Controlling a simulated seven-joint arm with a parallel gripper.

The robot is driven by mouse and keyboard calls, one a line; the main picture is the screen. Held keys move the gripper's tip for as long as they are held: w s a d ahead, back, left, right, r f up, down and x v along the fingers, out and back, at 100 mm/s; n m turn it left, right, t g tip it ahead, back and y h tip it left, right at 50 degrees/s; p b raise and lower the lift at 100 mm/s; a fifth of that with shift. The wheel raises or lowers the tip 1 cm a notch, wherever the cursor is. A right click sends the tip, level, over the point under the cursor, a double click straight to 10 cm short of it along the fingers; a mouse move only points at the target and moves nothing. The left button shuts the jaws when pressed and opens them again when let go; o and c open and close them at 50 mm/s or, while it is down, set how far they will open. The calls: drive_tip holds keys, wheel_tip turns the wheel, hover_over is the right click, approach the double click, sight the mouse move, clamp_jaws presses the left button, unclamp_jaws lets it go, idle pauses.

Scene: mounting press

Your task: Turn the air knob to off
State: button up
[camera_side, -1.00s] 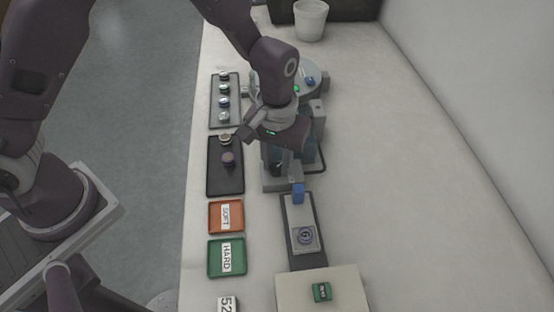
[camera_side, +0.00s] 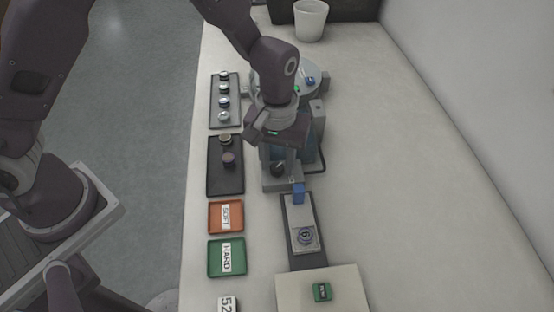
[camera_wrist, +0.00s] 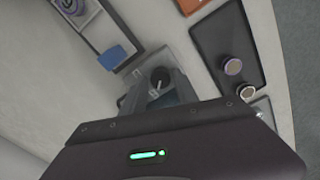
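The press (camera_side: 283,184) stands at the middle of the bench. A black knob (camera_side: 278,169) sits on its near end, just below my gripper in the picture. The same knob (camera_wrist: 160,77) shows in the wrist view as a round black cap with a pale pointer line, on a light grey housing. I take it for the air knob; its label is too small to read. My gripper (camera_side: 277,140) is over the press, close to the knob. I see nothing held.
A dark tray (camera_side: 226,184) with two round pieces lies left of the press, and another tray (camera_side: 212,120) with several pieces behind it. Orange (camera_side: 212,217) and green (camera_side: 212,259) trays lie nearer. A blue block (camera_side: 298,194) stands just in front. The bench's right side is clear.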

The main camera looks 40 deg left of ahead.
sight(277, 166)
wheel_tip(277, 166, up, 7)
idle(0.5)
drive_tip(key=s+a+r+m+t+h, duration=0.1)
drive_tip(key=s+a+r, duration=0.3)
drive_tip(key=r, duration=0.3)
drive_tip(key=s+a+r+m+t+h, duration=0.1)
drive_tip(key=s+a+r, duration=0.35)
drive_tip(key=r, duration=0.35)
drive_tip(key=s+a+r+m+t+y, duration=0.2)
drive_tip(key=s+a, duration=0.4)
drive_tip(key=s, duration=0.5)
drive_tip(key=shift+a+m+t, duration=0.2)
drive_tip(key=shift+m+t, duration=0.1)
drive_tip(key=shift+t, duration=0.5)
